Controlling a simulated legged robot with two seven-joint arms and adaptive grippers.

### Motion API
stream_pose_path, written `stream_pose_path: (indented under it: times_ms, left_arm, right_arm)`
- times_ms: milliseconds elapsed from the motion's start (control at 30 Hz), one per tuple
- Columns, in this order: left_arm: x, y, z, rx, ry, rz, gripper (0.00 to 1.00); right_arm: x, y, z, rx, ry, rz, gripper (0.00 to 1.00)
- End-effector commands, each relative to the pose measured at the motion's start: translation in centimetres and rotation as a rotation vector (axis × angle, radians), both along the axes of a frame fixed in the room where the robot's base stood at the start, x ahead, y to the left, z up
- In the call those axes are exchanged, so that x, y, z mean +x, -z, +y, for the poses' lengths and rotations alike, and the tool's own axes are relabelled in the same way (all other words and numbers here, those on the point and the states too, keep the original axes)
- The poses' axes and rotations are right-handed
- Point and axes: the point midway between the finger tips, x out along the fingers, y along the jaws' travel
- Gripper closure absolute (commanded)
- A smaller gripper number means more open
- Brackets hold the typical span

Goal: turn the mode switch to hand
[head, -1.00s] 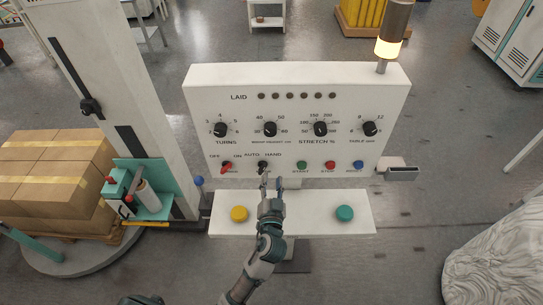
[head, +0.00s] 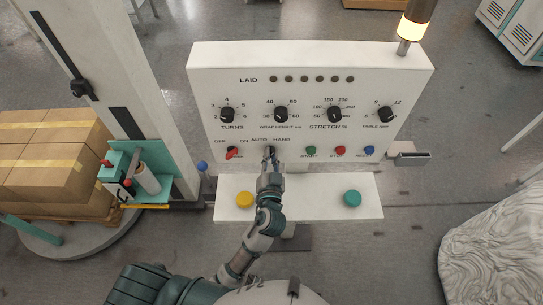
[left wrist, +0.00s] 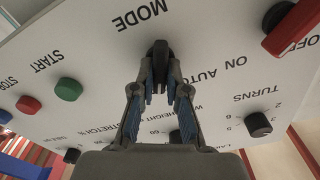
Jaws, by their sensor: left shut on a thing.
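The white control panel (head: 225,75) stands in front of me. Its mode switch is a small black knob between the AUTO and HAND labels (head: 271,140), low on the panel; my fingers mostly cover it in the head view. In the left wrist view the black mode switch (left wrist: 160,52) shows below the MODE label, between my fingertips. My left gripper (head: 270,158) is at the panel face with both fingers shut on this knob; it also shows in the left wrist view (left wrist: 160,80). Which label the knob points to is hard to tell. My right gripper is out of view.
A red on/off switch (head: 232,153) sits left of the mode switch. Green (head: 309,152), red (head: 340,150) and blue (head: 369,150) buttons sit to the right. Black dials line the row above. A shelf below carries yellow (head: 245,200) and teal (head: 352,199) buttons.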

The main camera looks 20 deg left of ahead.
Motion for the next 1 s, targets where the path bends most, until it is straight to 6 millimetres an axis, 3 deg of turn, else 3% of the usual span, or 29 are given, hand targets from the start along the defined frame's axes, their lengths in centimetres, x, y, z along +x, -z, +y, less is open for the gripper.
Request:
stream_pose_path:
  times_ms: [233, 567, 600, 667, 1000]
  left_arm:
    - [0.1, 0.6, 0.1, 0.042, -0.024, 0.029, 1.0]
    - [0.1, 0.9, 0.3, 0.115, -0.019, 0.053, 1.0]
    - [0.1, 0.9, 0.3, 0.115, -0.019, 0.053, 0.79]
    - [0.1, 0.9, 0.3, 0.115, -0.02, 0.053, 0.64]
    - [0.0, 0.6, 0.0, 0.116, -0.019, 0.046, 0.61]
  right_arm:
    - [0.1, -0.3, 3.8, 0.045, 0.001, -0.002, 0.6]
    - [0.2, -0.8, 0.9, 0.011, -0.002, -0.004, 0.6]
    - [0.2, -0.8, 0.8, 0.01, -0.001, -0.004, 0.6]
    - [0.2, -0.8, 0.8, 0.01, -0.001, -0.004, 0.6]
    - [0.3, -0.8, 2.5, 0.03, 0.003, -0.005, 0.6]
